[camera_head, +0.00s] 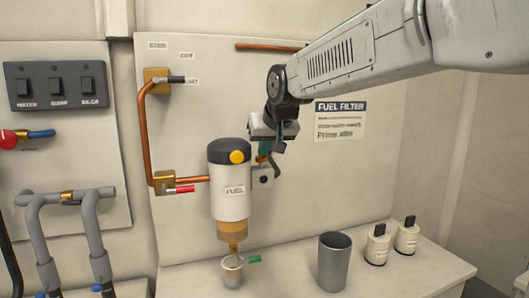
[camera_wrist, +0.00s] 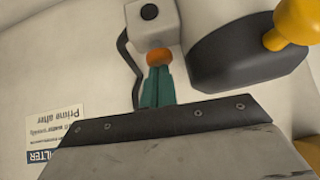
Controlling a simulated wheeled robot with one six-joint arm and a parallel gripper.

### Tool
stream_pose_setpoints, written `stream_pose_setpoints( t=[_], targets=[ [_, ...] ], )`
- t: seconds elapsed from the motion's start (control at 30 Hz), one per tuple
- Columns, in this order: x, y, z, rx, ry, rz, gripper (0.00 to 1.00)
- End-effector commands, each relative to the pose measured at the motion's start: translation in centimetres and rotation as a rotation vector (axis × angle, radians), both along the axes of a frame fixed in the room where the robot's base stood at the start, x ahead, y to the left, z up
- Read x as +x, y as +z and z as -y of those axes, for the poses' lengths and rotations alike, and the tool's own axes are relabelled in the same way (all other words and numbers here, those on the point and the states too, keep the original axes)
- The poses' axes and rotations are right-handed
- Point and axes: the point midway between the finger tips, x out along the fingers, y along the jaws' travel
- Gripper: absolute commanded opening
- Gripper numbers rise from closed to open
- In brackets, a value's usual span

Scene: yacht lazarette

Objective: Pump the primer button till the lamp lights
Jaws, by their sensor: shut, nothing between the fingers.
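The fuel filter (camera_head: 231,192) has a black head and a pale body on the wall panel. The yellow primer button (camera_head: 236,157) sticks out of its head, and it shows at the upper right of the wrist view (camera_wrist: 298,20). A small pale box (camera_head: 262,177) right of the filter bears a dark round spot, perhaps the lamp, unlit; the box is also in the wrist view (camera_wrist: 152,22). My gripper (camera_head: 263,149) is shut and empty, right of the button. Its teal fingertips (camera_wrist: 158,72) point at a rounded orange piece (camera_wrist: 159,57); I cannot tell if they touch.
Copper pipe (camera_head: 145,130) and a red-handled valve (camera_head: 170,185) lie left of the filter. A drain with a green handle (camera_head: 252,259) is beneath it. A grey cup (camera_head: 333,262) and two small bottles (camera_head: 378,244) stand on the bench at right.

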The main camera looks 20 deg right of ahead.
Motion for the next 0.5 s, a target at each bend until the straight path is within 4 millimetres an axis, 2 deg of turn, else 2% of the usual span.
stream_pose_setpoints(
  t=[0.1, 0.3, 0.5],
  targets=[
    [0.2, 2.8, 0.1, 0.000, 0.000, 0.010, 0.00],
    [-3.2, 6.4, 0.3, 0.001, 0.000, 0.012, 0.00],
    [-5.6, 9.0, 0.4, 0.001, 0.000, 0.011, 0.00]
  ],
)
